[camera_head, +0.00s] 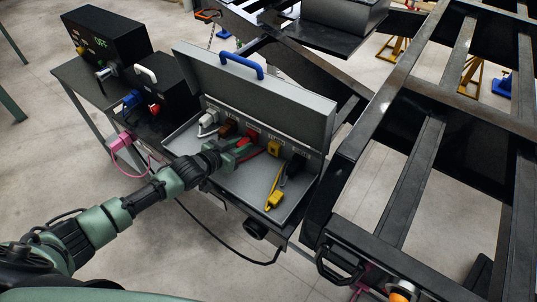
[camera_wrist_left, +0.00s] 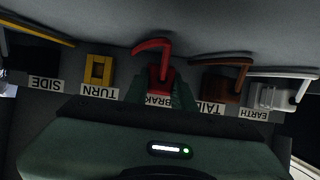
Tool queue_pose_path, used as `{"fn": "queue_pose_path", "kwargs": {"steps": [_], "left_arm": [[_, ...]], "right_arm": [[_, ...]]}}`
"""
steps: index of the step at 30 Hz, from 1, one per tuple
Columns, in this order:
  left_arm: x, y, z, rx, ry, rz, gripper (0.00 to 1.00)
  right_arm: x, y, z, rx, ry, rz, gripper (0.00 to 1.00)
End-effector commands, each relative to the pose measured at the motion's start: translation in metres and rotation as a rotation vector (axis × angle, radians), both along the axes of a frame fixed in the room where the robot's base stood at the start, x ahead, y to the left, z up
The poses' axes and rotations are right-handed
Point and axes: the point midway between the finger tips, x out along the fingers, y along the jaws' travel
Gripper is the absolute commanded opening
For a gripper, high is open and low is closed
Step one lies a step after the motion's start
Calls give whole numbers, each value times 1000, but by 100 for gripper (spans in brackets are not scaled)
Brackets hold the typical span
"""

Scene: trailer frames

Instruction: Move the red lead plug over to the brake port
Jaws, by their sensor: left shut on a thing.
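The red lead plug (camera_wrist_left: 162,78) stands at the port labelled BRAKE (camera_wrist_left: 155,101), its red lead curving away. It also shows in the head view (camera_head: 246,138). My left gripper (camera_wrist_left: 163,90) is shut on it, one finger on each side. In the head view my left gripper (camera_head: 235,152) reaches into the open grey box (camera_head: 207,176). The fingers and plug hide the port opening, so I cannot tell how deep the plug sits. My right gripper is not in view.
A yellow piece (camera_head: 272,200) lies at the box front. The lid (camera_head: 250,90) stands open behind. A trailer frame (camera_head: 375,130) is to the right.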

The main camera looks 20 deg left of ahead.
Motion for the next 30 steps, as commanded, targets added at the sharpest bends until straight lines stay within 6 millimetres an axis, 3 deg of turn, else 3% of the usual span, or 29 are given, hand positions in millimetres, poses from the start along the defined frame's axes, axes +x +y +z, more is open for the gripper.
{"fn": "queue_pose_path", "kwargs": {"steps": [30], "left_arm": [[8, -3, 0, -1, 0, -1, 0]], "right_arm": [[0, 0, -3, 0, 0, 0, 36]]}}
